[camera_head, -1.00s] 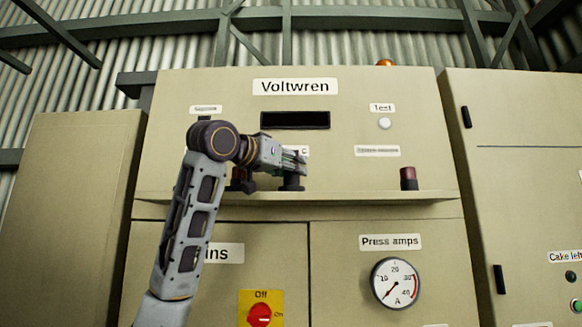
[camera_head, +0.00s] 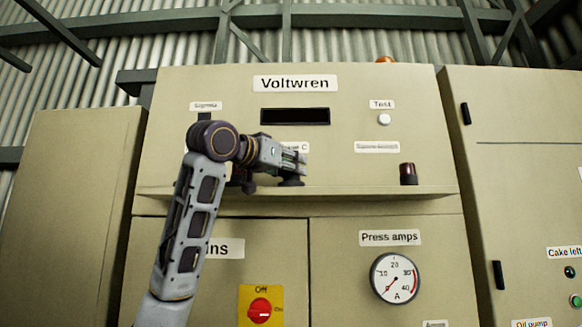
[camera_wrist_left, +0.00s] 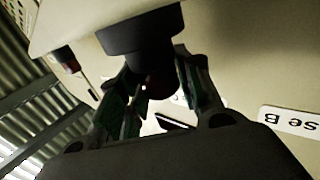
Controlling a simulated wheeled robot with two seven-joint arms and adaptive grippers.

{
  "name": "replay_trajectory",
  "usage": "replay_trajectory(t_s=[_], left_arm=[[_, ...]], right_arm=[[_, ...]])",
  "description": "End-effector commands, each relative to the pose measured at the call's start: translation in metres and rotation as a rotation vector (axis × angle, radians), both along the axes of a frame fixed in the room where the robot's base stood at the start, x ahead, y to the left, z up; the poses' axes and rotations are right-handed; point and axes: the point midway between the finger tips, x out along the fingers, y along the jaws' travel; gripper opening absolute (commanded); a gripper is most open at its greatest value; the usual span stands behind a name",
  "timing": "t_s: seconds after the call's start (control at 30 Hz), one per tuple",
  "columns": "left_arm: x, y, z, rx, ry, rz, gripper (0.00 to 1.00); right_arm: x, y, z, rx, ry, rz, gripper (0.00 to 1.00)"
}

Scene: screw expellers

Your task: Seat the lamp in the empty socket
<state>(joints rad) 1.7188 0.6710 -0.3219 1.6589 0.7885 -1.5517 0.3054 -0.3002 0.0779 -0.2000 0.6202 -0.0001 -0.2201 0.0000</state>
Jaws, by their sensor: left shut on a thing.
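My left gripper (camera_head: 292,162) is at the shelf below the "Voltwren" panel, in front of a label ending in "C". It is shut on the lamp, which is mostly hidden by the fingers in the head view. In the left wrist view the dark lamp (camera_wrist_left: 158,80) is between the green-padded fingers (camera_wrist_left: 155,95). A wide black socket collar (camera_wrist_left: 140,35) lies against the cream shelf, in line with the lamp. The collar (camera_head: 291,183) also shows just under the fingers in the head view. I cannot tell how deep the lamp sits. My right gripper is out of view.
A dark red lamp (camera_head: 408,174) stands on the shelf (camera_head: 350,191) to the right. Another reddish lamp (camera_wrist_left: 70,60) shows in the left wrist view. Below are a red rotary switch (camera_head: 260,310) and a gauge (camera_head: 395,278). The shelf between gripper and right lamp is clear.

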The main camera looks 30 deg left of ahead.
Motion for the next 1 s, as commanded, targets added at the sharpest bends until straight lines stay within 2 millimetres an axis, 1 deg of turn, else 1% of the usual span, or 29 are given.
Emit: replay_trajectory(t_s=[0.07, 0.1, 0.13, 0.17, 0.57, 1.0], left_arm=[[0.000, 0.000, -0.001, 0.000, 0.000, 0.000, 0.10], [0.000, 0.000, -0.001, 0.000, 0.000, 0.000, 0.39], [0.000, 0.000, -0.001, 0.000, 0.000, 0.000, 0.42], [0.000, 0.000, -0.001, 0.000, 0.000, 0.000, 0.44], [-0.002, 0.000, -0.001, 0.000, 0.000, 0.000, 0.44], [-0.022, 0.002, -0.001, 0.000, -0.001, -0.001, 0.44]], right_arm=[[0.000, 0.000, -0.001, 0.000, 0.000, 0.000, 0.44], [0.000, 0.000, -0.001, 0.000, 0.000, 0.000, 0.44], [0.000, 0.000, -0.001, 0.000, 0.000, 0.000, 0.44], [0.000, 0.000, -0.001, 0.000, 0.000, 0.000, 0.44], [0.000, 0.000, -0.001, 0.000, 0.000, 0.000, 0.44], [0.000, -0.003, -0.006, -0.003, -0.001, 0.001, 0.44]])
